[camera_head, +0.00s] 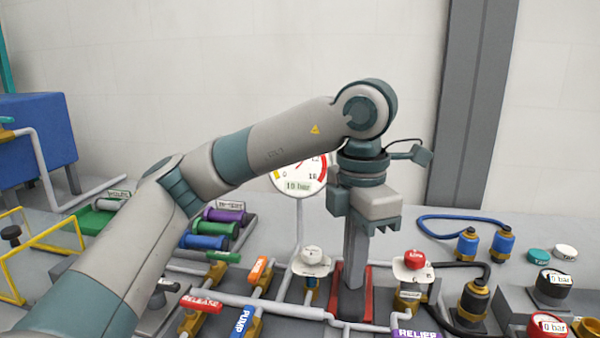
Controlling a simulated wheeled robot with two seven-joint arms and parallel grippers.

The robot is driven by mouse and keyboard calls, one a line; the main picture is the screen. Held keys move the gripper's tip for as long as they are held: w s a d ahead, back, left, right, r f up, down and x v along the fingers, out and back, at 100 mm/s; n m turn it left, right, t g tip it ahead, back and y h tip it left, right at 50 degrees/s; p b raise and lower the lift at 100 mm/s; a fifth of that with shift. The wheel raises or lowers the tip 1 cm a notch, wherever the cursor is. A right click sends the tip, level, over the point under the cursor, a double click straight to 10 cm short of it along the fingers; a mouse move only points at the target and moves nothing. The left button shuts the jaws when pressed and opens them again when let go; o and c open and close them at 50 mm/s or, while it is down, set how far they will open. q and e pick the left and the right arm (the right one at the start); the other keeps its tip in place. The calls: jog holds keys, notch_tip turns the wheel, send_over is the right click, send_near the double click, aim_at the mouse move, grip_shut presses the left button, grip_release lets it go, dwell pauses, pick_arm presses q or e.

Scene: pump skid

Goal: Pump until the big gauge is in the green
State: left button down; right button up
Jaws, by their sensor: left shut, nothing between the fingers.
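The big gauge (297,184) is a white round dial behind my left arm, which hides its upper and left part. A yellow band shows at its left and red at its right; I see no green. Its small readout seems to say 10 bar, but it is small. A grey upright post (354,262) stands on a red base (338,291), and its top is hidden behind my left gripper. My left gripper (378,226) points down at the post's top, shut and empty; I cannot tell whether it touches. A blue handle marked PUMP (242,322) lies at the bottom edge.
A red RELEASE handle (201,303) and a purple RELIEF handle (414,334) lie in front. A red-capped valve (414,260) stands right of the post, a white-capped valve (311,256) left of it. A blue hose (455,217) and small gauges lie right; yellow rails (50,238) stand left.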

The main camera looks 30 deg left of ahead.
pick_arm(q)
jog(key=shift+f, duration=0.25)
notch_tip(320, 180, up, 8)
jog(key=p, duration=0.5)
jog(key=shift+r+p, duration=0.25)
jog(key=shift+p, duration=0.15)
jog(key=shift+r, duration=0.1)
dwell(0.4)
jog(key=shift+r+p, duration=1.8)
jog(key=shift+r, duration=0.6)
